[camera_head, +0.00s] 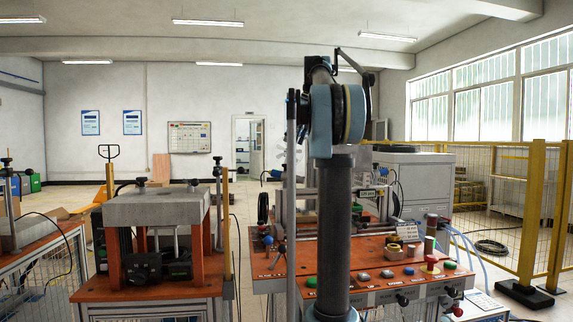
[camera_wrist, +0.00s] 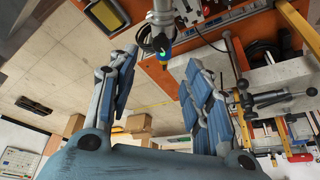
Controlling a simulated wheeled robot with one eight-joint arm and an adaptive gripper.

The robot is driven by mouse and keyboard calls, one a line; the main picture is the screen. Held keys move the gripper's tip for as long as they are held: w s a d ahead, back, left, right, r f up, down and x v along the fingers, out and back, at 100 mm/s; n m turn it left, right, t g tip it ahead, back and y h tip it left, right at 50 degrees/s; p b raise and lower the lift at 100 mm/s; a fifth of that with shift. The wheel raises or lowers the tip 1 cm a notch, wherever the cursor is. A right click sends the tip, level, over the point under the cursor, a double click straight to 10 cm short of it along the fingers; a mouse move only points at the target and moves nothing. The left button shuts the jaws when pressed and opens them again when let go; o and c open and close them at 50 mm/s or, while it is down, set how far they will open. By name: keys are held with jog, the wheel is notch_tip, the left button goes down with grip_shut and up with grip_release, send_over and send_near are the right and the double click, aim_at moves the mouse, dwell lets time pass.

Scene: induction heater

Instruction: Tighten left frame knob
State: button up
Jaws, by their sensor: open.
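My gripper (camera_wrist: 160,78) is open in the wrist view, with its two blue padded fingers spread and nothing held between them. A metal post with a dark, blue-and-green tip (camera_wrist: 160,42) shows beyond the gap between the fingertips. A dark lever-like handle on a metal shaft (camera_wrist: 270,98) lies right of the right finger, apart from it. I cannot tell which part is the left frame knob. In the head view, the induction heater bench (camera_head: 385,252) stands partly behind my arm, which hides part of its frame. The gripper is not clearly visible there.
A second bench with a grey block on orange posts (camera_head: 155,208) stands left of the heater bench. Small coloured buttons and a red knob (camera_head: 431,262) sit on the heater bench. A yellow mesh fence (camera_head: 500,190) bounds the right side. Open floor lies behind.

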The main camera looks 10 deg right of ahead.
aim_at(285, 167)
jog(key=x, duration=1)
jog(key=shift+f, duration=0.25)
jog(key=c, duration=1.1)
